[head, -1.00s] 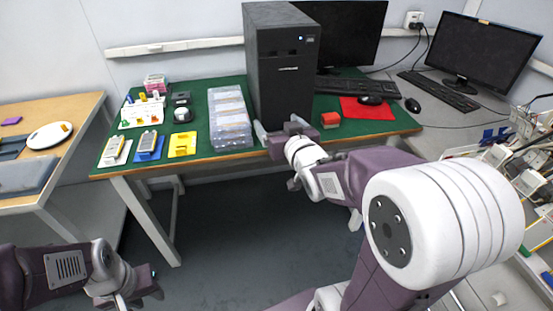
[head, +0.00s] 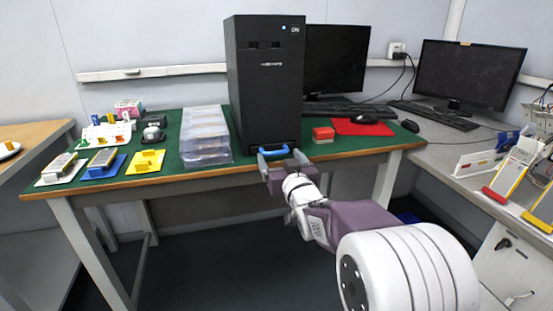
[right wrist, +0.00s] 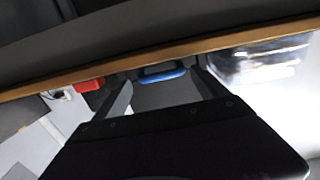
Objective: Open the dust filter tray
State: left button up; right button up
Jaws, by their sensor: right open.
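The black computer tower (head: 265,85) stands upright on the green-topped table. A blue handle (head: 272,152) of the dust filter tray sits low at the tower's front. The tray itself is hidden. My right gripper (head: 281,161) is open and empty in front of the handle. In the right wrist view, the blue handle (right wrist: 162,75) shows between the tips of my open right gripper (right wrist: 161,83). I cannot tell whether the fingers touch it. My left gripper is out of view.
Clear packaged trays (head: 205,137) lie just left of the tower. A red block (head: 323,134) and a red mat (head: 363,127) lie to its right. The wooden table edge (head: 225,166) runs near my right gripper. Monitors and keyboards are behind and right.

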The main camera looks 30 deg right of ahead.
aim_at(277, 154)
jog(key=x, duration=0.3)
jog(key=shift+w+b, duration=0.3)
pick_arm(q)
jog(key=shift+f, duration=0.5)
